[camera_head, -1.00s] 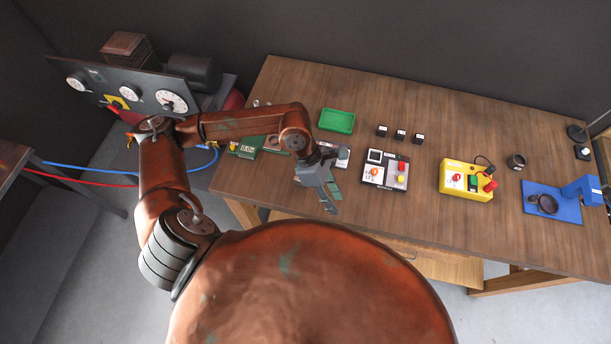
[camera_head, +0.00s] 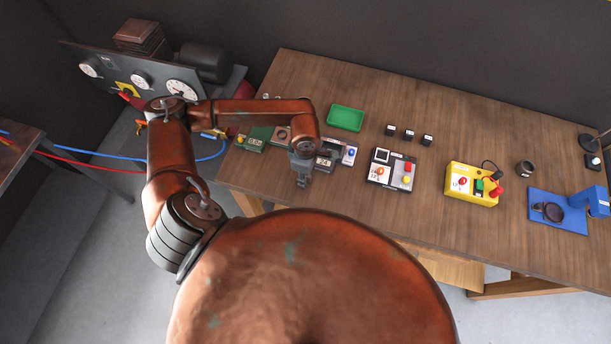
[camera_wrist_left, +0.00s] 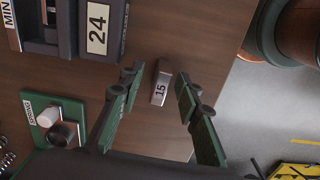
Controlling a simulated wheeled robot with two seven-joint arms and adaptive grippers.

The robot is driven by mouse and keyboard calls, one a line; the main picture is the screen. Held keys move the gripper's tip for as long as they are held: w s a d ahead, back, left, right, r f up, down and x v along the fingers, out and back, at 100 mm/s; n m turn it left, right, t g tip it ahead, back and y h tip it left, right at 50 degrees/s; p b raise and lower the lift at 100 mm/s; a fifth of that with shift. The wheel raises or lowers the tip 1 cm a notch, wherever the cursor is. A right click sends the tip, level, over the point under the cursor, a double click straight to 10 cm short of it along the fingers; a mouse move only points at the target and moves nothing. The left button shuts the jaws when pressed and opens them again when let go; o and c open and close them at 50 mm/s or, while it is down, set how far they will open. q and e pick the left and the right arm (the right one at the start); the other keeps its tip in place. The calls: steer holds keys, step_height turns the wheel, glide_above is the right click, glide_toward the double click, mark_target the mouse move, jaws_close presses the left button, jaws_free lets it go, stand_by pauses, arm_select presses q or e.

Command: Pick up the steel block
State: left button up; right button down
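My left gripper (camera_wrist_left: 158,82) is open, with one dark green finger on each side of the block's line and gaps to both. I cannot tell how far above the block the fingertips are. In the head view my left gripper (camera_head: 302,178) points down at the table's front left part, and the block cannot be made out there. My right gripper is not in view.
A dark device marked 24 (camera_wrist_left: 97,28) and a green-based spring fixture (camera_wrist_left: 55,122) are near the gripper. On the table (camera_head: 330,225) are a green tray (camera_head: 346,117), several small black blocks (camera_head: 408,134), a button panel (camera_head: 391,170) and a yellow control box (camera_head: 472,184).

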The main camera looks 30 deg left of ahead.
arm_select(q)
steer(key=shift+f, duration=0.1)
steer(key=shift+c, duration=0.3)
jaws_close()
